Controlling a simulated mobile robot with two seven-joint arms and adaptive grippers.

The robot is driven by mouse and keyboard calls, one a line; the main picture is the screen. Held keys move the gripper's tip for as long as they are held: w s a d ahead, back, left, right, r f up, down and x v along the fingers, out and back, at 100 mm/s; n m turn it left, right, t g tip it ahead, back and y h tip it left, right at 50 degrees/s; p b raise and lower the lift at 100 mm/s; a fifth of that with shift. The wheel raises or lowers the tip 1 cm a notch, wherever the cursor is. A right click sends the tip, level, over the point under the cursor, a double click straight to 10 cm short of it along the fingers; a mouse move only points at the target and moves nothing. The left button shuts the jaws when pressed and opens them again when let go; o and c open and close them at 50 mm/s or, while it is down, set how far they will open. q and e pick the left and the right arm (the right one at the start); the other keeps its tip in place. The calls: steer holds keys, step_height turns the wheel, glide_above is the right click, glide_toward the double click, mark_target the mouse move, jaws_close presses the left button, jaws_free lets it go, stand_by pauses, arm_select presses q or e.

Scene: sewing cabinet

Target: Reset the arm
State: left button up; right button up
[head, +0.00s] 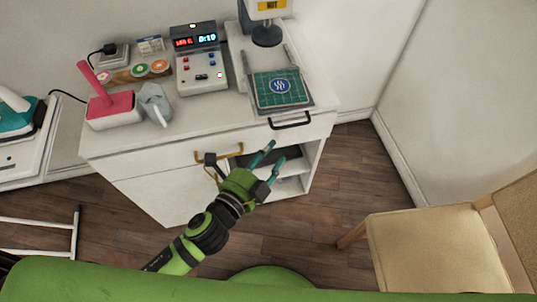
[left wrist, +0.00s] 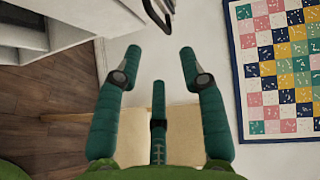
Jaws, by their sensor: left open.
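My left gripper (head: 258,168), green with teal fingers, is in front of the white cabinet (head: 135,156) in the head view, near its brass handle (head: 219,155) and the open shelf compartment (head: 291,187). In the left wrist view my left gripper (left wrist: 158,62) has its fingers spread with nothing between them. A dark handle (left wrist: 160,14) shows beyond the fingertips there. Whether the gripper touches the cabinet is hard to tell. My right gripper is in neither view.
A press with a green mat (head: 265,90), a control box (head: 202,80) and a pink-handled tool (head: 110,107) stand on the cabinet top. A beige chair (head: 430,245) is at right, an iron (head: 18,118) at left. A patchwork quilt (left wrist: 275,85) shows in the wrist view.

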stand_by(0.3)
arm_select(q)
steer(key=s+a+f+n+g+y, duration=0.2)
steer(key=a+f+n, duration=0.15)
steer(key=f, duration=0.65)
steer(key=s+a+f+n+g+y, duration=0.25)
steer(key=a+f, duration=0.25)
steer(key=f, duration=0.5)
steer(key=s+a+f+n+g+y, duration=0.1)
steer(key=a+f+n, duration=0.25)
steer(key=f, duration=0.65)
steer(key=s+a+f+n+g, duration=0.2)
steer(key=s+f, duration=0.3)
steer(key=s, duration=0.4)
steer(key=s+a+f+n+g+y, duration=0.1)
steer(key=s+a+f+n+g, duration=0.2)
steer(key=s, duration=0.6)
steer(key=s+a+f+n+g+y, duration=0.1)
steer(key=s+a+f+n+g, duration=0.1)
steer(key=s+f+n, duration=0.3)
steer(key=s+f+g, duration=0.1)
steer(key=s+f, duration=0.1)
steer(key=s, duration=0.2)
steer(key=shift+s+a+f, duration=0.15)
steer(key=shift+s+f, duration=0.15)
steer(key=shift+f, duration=0.1)
